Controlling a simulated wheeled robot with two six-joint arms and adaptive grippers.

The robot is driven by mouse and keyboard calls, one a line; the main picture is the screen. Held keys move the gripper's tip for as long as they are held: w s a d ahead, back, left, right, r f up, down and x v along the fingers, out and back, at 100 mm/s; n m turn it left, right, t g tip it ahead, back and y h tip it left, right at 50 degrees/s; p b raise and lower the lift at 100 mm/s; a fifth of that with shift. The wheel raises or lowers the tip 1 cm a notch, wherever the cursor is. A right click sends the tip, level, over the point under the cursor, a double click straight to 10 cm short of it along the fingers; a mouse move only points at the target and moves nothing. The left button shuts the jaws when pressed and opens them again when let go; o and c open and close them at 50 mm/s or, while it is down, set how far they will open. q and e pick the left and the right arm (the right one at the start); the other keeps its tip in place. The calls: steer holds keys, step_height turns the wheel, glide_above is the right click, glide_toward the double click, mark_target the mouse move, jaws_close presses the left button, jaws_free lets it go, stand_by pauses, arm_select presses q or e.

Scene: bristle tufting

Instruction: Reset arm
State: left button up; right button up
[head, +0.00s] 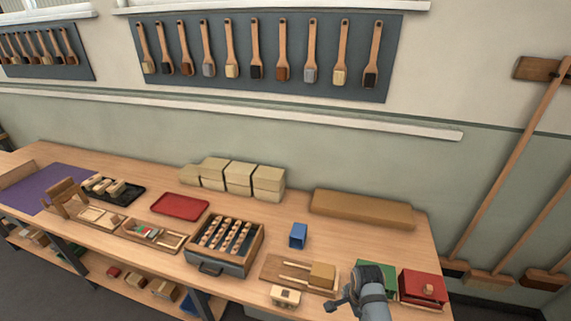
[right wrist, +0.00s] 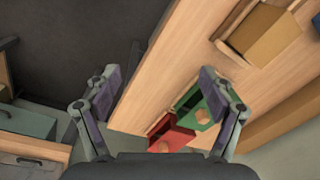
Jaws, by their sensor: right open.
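My right gripper (right wrist: 155,92) is open and empty in the right wrist view. Its two fingers are spread wide above the front edge of the workbench (right wrist: 150,95). A red box (right wrist: 172,136) and a green box (right wrist: 205,112) lie below and beyond the fingers, apart from them as far as I can tell. In the head view a grey part of my right arm rises at the bottom, in front of the green box (head: 390,272) and left of the red box (head: 423,287). My left gripper is not in view.
A wooden board with a tan block (head: 322,275) lies left of my right arm. A blue block (head: 298,236), a drawer unit with striped rods (head: 228,246) and a red tray (head: 180,206) stand further left. A long tan block (head: 362,209) lies at the back. Brushes hang on the wall.

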steer(key=s+d+r+n+t, duration=0.3)
steer(key=s+d+r+n, duration=0.1)
steer(key=s+r+n, duration=1)
steer(key=s+d+f+n+g+b, duration=0.15)
steer(key=f+b, duration=0.25)
steer(key=f, duration=1.5)
steer(key=s+d+f+b, duration=0.15)
steer(key=f+b, duration=0.25)
steer(key=f, duration=1.6)
arm_select(q)
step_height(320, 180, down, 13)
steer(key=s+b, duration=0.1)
steer(key=b, duration=0.4)
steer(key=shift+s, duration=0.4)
arm_select(e)
steer(key=s+f+g, duration=0.1)
steer(key=s+f, duration=1.7)
steer(key=f, duration=0.1)
steer(key=shift+s+d+f, duration=0.15)
steer(key=shift+d+f, duration=0.15)
steer(key=shift+d, duration=0.15)
